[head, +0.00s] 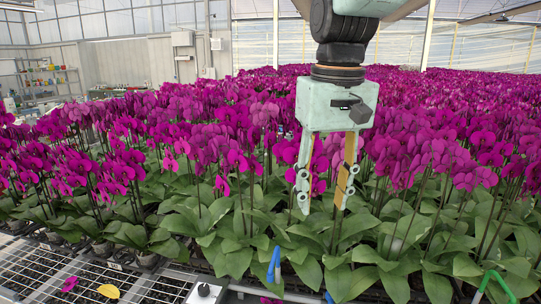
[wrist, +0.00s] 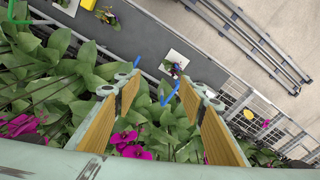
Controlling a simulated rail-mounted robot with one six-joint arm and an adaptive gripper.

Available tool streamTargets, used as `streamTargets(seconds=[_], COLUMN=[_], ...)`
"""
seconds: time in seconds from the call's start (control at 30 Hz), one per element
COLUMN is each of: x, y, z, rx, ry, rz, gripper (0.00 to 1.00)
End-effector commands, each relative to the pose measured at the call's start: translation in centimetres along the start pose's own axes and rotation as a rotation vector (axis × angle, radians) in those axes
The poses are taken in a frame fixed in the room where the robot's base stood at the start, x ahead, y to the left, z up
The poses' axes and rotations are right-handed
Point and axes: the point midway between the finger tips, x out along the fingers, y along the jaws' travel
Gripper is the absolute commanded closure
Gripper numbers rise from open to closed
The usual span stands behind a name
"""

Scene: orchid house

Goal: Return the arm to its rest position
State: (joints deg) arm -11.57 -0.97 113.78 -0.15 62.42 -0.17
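My gripper (head: 322,203) hangs from my arm, pointing down over the front part of the orchid bench. Its two fingers are spread apart, with nothing between them. The fingertips are level with the green leaves and flower stems; whether they touch any cannot be told. In the wrist view, my gripper (wrist: 163,85) also shows open, its fingers with yellow-brown inner pads. Leaves and magenta blooms (wrist: 125,142) lie below it.
Dense magenta orchids (head: 200,130) fill the bench around and behind my gripper. A blue piece (head: 273,266) stands at the front edge, with a green one (head: 495,285) at right. A yellow leaf (head: 109,291) lies on mesh. Metal rails (wrist: 255,40) run along the floor.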

Motion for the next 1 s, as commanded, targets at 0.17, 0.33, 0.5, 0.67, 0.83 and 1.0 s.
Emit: streamTargets(seconds=[0.17,0.33,0.5,0.67,0.83,1.0], x=[-0.6,-0.9,-1.1,-1.1,-0.8,-0.4], y=[1.1,1.8,2.5,3.1,3.6,4.0], z=[3.1,5.8,8.6,11.3,14.0,16.8], rx=[0.023,0.042,0.062,0.081,0.100,0.120], ry=[0.027,0.053,0.078,0.102,0.128,0.151], rz=[0.002,0.004,0.007,0.011,0.014,0.019], gripper=[0.63,0.63,0.63,0.63,0.63,0.63])
